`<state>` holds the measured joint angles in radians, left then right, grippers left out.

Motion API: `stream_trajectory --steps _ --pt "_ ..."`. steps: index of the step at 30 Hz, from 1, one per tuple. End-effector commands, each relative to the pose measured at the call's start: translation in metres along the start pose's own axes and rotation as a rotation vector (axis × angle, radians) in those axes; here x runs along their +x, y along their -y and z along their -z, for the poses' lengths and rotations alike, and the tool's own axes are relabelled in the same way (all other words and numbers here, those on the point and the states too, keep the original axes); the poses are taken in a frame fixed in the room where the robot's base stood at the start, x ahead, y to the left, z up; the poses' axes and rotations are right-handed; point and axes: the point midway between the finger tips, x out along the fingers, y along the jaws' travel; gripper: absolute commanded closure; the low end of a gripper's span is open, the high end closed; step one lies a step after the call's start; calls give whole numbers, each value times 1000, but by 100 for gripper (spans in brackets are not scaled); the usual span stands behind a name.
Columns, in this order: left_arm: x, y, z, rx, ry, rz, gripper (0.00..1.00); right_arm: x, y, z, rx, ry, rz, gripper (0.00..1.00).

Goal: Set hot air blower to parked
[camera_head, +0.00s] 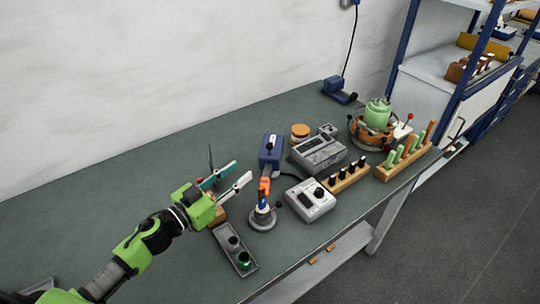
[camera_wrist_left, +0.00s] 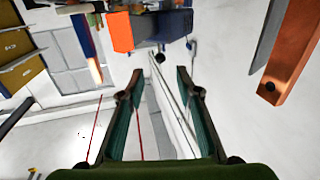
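A blue boxy tool (camera_head: 270,148), which looks like the hot air blower, stands on the bench with an orange part (camera_head: 264,184) below it in the picture. Beneath that is a small round grey stand (camera_head: 262,219). I cannot tell how the tool and stand are joined. In the left wrist view an orange block (camera_wrist_left: 122,32) and a blue body (camera_wrist_left: 174,24) show beyond the fingertips. My left gripper (camera_head: 238,174) is open and empty, just left of the blue tool and apart from it. My right gripper is not in view.
A white control box (camera_head: 310,199), a grey meter (camera_head: 318,153) and wooden racks (camera_head: 347,179) stand to the right. A copper-coloured bar (camera_wrist_left: 296,45) is close in the wrist view. The bench's left back is clear.

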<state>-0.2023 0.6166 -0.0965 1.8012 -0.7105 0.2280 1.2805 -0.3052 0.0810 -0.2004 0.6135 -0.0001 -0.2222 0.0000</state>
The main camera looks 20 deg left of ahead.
Motion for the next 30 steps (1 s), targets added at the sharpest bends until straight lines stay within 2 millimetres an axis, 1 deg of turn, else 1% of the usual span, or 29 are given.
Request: stream_trajectory --steps 1,3,6,8,18,21,25,30 --pt "2 0 0 0 -1 0 68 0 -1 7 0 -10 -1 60" --pt "8 0 2 0 -3 0 68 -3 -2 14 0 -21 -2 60" --pt "20 1 4 -1 -4 1 68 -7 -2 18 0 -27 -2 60" --pt "31 0 5 0 -4 0 68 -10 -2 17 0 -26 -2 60" --pt "100 0 3 -2 -4 1 68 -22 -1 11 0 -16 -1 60" --pt "116 0 3 -2 -3 1 68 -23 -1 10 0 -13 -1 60" --pt "130 0 2 -2 -2 1 68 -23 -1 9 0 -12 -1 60" --pt "137 0 1 0 -1 0 68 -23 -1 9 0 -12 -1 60"
